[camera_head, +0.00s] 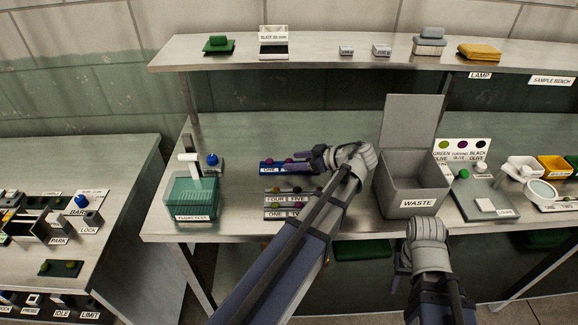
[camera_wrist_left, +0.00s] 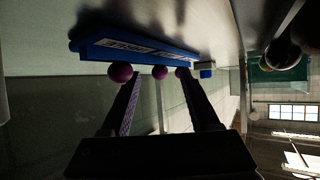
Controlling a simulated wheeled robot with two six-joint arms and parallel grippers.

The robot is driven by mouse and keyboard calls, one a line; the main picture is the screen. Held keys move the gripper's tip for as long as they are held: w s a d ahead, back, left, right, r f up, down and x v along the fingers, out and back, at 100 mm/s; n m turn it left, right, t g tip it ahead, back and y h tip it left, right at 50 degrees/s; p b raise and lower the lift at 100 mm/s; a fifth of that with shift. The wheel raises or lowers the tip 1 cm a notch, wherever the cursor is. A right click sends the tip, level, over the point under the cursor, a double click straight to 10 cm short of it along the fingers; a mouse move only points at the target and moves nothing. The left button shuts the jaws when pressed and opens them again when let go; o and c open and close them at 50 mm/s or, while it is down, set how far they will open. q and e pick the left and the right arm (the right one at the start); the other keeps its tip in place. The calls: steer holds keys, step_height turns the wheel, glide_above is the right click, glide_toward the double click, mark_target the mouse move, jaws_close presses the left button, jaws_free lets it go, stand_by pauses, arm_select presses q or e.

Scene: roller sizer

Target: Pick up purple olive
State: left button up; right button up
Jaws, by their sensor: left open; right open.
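One purple olive (camera_head: 269,160) shows clear of my left gripper (camera_head: 306,158), which points left at the tray's right part. In the left wrist view the blue tray (camera_wrist_left: 150,52) has three purple olives in a row. The middle purple olive (camera_wrist_left: 160,72) appears between the open fingertips of my left gripper (camera_wrist_left: 159,74); contact is unclear. Another purple olive (camera_wrist_left: 121,71) is beside one fingertip, and the third (camera_wrist_left: 183,72) is partly covered by the other. My right gripper (camera_head: 402,262) is open, low before the bench, largely hidden.
A grey waste bin (camera_head: 412,203) with raised lid stands right of my left wrist. Trays of other olives (camera_head: 285,203) lie just in front of the blue tray. A green clear-walled container (camera_head: 193,197) stands at left. A shelf (camera_head: 330,58) runs above the bench.

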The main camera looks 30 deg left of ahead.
arm_select(q)
steer(key=shift+a+f, duration=0.1)
steer(key=shift+a, duration=0.1)
steer(key=c, duration=0.9)
step_height(320, 180, up, 10)
steer(key=p, duration=1)
